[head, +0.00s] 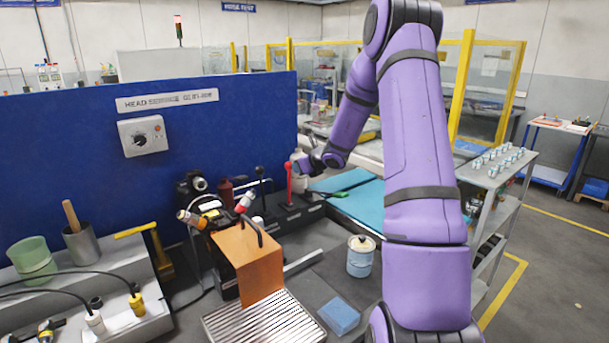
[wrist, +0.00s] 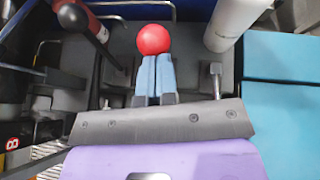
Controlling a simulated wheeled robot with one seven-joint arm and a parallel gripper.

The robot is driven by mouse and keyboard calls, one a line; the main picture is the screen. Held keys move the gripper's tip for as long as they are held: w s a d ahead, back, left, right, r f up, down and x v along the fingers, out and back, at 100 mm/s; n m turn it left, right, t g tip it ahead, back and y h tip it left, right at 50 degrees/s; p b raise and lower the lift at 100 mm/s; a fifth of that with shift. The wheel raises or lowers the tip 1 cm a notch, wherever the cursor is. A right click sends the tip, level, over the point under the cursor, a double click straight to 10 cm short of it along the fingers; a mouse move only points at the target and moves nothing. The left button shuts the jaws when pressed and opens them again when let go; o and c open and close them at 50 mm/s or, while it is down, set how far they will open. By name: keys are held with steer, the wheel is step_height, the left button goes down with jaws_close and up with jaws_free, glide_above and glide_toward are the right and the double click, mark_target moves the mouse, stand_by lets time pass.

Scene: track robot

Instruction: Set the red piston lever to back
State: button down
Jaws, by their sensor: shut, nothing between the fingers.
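The red piston lever (head: 289,182) stands roughly upright on a dark base (head: 292,210) at the back of the bench, in front of the blue panel. Its round red knob (wrist: 153,38) shows at the top middle of the wrist view. My gripper (head: 303,164) is beside the top of the lever in the head view. In the wrist view my gripper (wrist: 154,60) has its two blue-grey fingers together, with nothing between them. The fingertips reach the knob's lower edge in the picture; I cannot tell whether they touch. The lever's shaft is hidden in the wrist view.
A black-knobbed lever (head: 260,178) stands left of the red one. A white bottle (wrist: 236,22) is close on the right. A teal mat (head: 357,203) lies to the right. An orange block (head: 248,262) and a paint can (head: 360,258) stand nearer.

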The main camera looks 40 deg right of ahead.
steer(key=shift+w+r, duration=0.15)
steer(key=shift+w, duration=0.7)
steer(key=shift+w+r, duration=0.1)
steer(key=shift+w, duration=0.7)
steer(key=shift+w+r, duration=0.1)
steer(key=shift+w, duration=0.05)
steer(key=shift+w+r, duration=0.1)
steer(key=shift+r, duration=0.05)
